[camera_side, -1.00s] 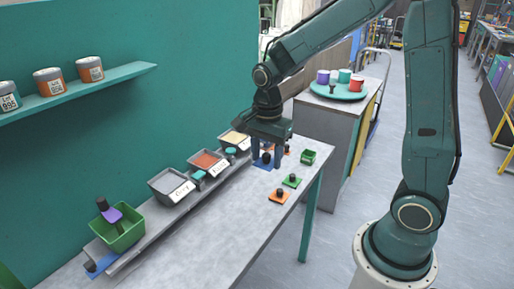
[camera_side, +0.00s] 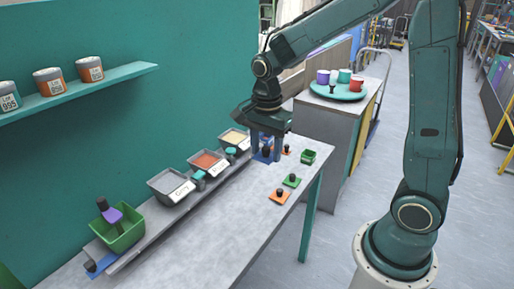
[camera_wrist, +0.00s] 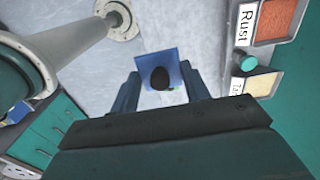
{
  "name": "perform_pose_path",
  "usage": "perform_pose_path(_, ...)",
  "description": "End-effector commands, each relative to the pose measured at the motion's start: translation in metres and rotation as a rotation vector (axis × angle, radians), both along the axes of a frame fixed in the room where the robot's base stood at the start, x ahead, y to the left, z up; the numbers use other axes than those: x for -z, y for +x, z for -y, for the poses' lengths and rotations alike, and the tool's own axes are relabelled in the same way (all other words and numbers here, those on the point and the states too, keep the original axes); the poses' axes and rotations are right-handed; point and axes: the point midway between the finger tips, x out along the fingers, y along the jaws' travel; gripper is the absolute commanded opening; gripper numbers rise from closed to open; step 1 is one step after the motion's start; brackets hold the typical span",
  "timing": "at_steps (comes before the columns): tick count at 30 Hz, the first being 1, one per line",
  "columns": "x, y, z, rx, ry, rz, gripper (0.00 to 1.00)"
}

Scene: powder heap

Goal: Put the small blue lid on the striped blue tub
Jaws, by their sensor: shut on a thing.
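The small blue lid (camera_wrist: 172,56) is a square plate with a black knob. My gripper (camera_wrist: 160,84) is shut on it, with one finger on each side of the knob in the wrist view. In the side view my gripper (camera_side: 265,148) points down over the far part of the bench, and the lid (camera_side: 261,158) shows at its fingertips, seemingly just above the bench top. I cannot make out a striped blue tub in either view.
Trays of grey (camera_side: 168,184), rust (camera_side: 206,160) and yellow (camera_side: 234,138) powder line the wall side. A green lid (camera_side: 291,181), an orange lid (camera_side: 279,196) and a small green tub (camera_side: 308,157) stand near the right edge. The near bench is clear.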

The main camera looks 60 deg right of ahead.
Motion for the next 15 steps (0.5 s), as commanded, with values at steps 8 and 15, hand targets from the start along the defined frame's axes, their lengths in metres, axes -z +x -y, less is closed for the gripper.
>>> perform_pose_path(8,-0.001,0.029,0.018,0.003,0.000,-0.001,0.25)
perform_pose_path(15,0.001,0.073,0.051,0.005,0.000,0.000,0.25)
